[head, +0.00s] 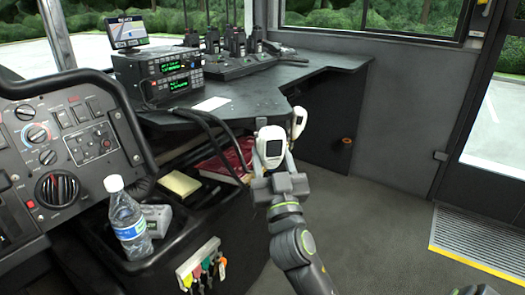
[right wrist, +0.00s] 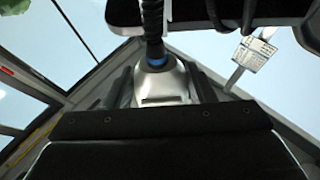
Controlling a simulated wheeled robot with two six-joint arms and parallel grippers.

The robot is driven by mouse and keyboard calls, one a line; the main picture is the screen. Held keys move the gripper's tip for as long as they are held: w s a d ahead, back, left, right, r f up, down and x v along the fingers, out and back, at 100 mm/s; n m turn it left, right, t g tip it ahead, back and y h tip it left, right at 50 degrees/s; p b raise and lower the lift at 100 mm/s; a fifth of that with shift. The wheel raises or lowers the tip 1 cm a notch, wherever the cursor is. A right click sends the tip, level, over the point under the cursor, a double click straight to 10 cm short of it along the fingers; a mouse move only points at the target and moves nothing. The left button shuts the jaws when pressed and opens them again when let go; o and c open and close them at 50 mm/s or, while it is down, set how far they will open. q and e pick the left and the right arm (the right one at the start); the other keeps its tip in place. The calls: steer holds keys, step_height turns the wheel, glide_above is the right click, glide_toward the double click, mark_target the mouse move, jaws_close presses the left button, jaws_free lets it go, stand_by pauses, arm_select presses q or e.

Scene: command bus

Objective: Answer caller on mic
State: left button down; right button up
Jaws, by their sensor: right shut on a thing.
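My right gripper (head: 284,121) is just off the front edge of the desk, its pale fingers pointing up and away. It is shut on the mic, whose silver body (right wrist: 163,85) shows in the right wrist view, with a blue collar and a black coiled cord at its far end. In the head view the mic is mostly hidden by the fingers. Black cords (head: 215,140) loop from the desk toward the gripper. The radio unit (head: 158,76) with green displays stands on the desk at left. My left gripper is not in view.
Several handheld radios (head: 237,48) stand in a charger at the back of the desk (head: 275,88). A water bottle (head: 128,220) and a red binder (head: 225,160) sit below at left. The dashboard (head: 60,150) fills the far left. Floor (head: 380,215) is clear toward the door.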

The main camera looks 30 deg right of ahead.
steer(key=w+a+r+n+y, duration=0.2)
steer(key=a+r+n+y, duration=0.1)
steer(key=a+r+y, duration=0.4)
steer(key=w+a+r+n+y, duration=0.25)
steer(key=a+r+y, duration=0.2)
steer(key=r, duration=0.35)
steer(key=s+a+r+n+g+y, duration=0.4)
steer(key=s+a+r+n+y, duration=0.2)
steer(key=a, duration=0.8)
step_height(320, 180, up, 4)
steer(key=s+y, duration=0.2)
steer(key=y, duration=0.3)
steer(key=shift+s+r+n+g, duration=0.15)
steer(key=shift+r+n+g, duration=0.1)
steer(key=shift+n+g, duration=0.15)
